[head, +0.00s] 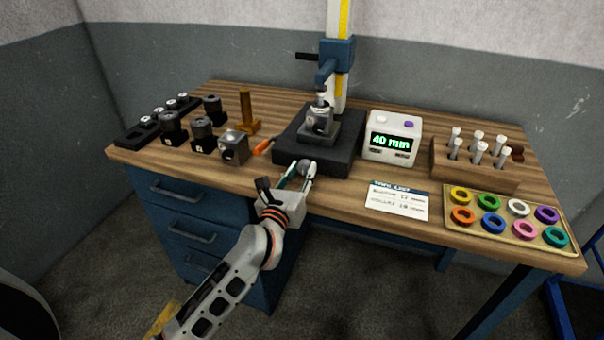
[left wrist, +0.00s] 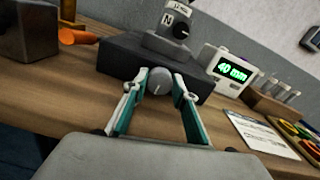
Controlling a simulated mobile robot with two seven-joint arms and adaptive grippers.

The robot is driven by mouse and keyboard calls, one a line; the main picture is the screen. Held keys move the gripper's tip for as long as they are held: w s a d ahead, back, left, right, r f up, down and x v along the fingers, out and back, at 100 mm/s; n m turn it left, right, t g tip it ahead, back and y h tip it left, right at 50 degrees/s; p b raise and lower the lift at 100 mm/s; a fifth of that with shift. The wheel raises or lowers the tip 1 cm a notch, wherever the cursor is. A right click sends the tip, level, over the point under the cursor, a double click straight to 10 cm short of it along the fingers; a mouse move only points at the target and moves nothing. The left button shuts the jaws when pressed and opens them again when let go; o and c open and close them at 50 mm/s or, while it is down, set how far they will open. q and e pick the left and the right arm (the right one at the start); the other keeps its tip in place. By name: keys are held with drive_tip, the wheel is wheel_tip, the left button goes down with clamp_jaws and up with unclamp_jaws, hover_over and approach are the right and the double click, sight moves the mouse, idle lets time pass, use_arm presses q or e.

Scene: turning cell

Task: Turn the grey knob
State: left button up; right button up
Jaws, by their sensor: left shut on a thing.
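The grey knob (left wrist: 159,81) is on the front face of the black base block (left wrist: 118,57) of the press stand. It is round, with a pale mark on its face. In the head view the knob (head: 305,166) sits at the front of the black base (head: 290,146). My left gripper (head: 299,170) reaches in from the front, and its fingers are shut on the knob, one on each side. In the left wrist view the two green and white fingers (left wrist: 159,92) flank the knob. My right gripper is in neither view.
A display box (head: 392,139) reading 40 mm stands right of the base. A white card (head: 397,200) lies in front of it. A tray of coloured rings (head: 488,228) and a wooden rack (head: 474,173) are at the right. Dark metal blocks (head: 233,147) and an orange-handled tool (head: 263,146) are at the left.

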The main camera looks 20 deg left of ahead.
use_arm(q)
drive_tip(key=shift+n, duration=0.4)
drive_tip(key=o, duration=0.8)
drive_tip(key=shift+o, duration=0.2)
drive_tip(key=shift+s, duration=0.1)
drive_tip(key=s, duration=1.1)
drive_tip(key=shift+s+a, duration=0.2)
drive_tip(key=shift+s, duration=0.2)
